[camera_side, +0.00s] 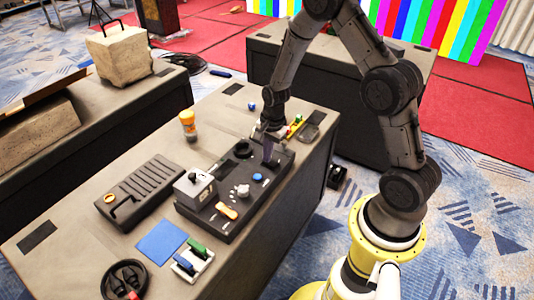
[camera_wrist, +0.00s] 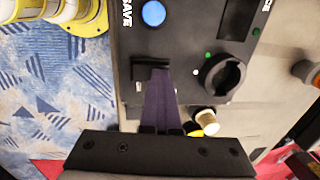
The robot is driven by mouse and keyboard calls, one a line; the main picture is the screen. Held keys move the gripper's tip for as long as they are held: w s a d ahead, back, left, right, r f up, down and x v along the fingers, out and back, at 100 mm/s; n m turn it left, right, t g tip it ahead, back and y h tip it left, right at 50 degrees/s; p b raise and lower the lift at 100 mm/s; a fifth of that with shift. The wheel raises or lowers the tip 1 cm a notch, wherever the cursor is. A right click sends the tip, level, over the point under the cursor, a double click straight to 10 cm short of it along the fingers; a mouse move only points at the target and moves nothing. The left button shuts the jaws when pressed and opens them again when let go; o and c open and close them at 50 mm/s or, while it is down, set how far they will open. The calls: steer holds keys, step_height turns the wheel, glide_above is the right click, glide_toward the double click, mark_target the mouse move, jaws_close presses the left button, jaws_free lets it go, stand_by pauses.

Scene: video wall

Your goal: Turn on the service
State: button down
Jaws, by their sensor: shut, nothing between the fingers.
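A black control panel (camera_side: 222,222) lies on the dark table. In the wrist view the panel (camera_wrist: 190,35) shows a blue button (camera_wrist: 153,13) by the word "SAVE", a small black switch (camera_wrist: 150,66), a round black knob (camera_wrist: 224,77) and a dark rectangle (camera_wrist: 238,18) by lettering ending in "CE". Small green dots (camera_wrist: 208,55) show near the knob. My gripper (camera_wrist: 161,74) is shut and empty, its purple fingertips right at the black switch; I cannot tell if they touch. In the side view my gripper (camera_side: 268,160) is low over the panel's far end.
Another table (camera_side: 310,85) stands behind.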

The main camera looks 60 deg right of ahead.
mark_target(274, 164)
steer(key=shift+s, duration=0.7)
steer(key=shift+r, duration=0.1)
step_height(274, 164, up, 14)
steer(key=s, duration=0.2)
stand_by(0.3)
steer(key=shift+w+t, duration=0.3)
steer(key=shift+w, duration=0.25)
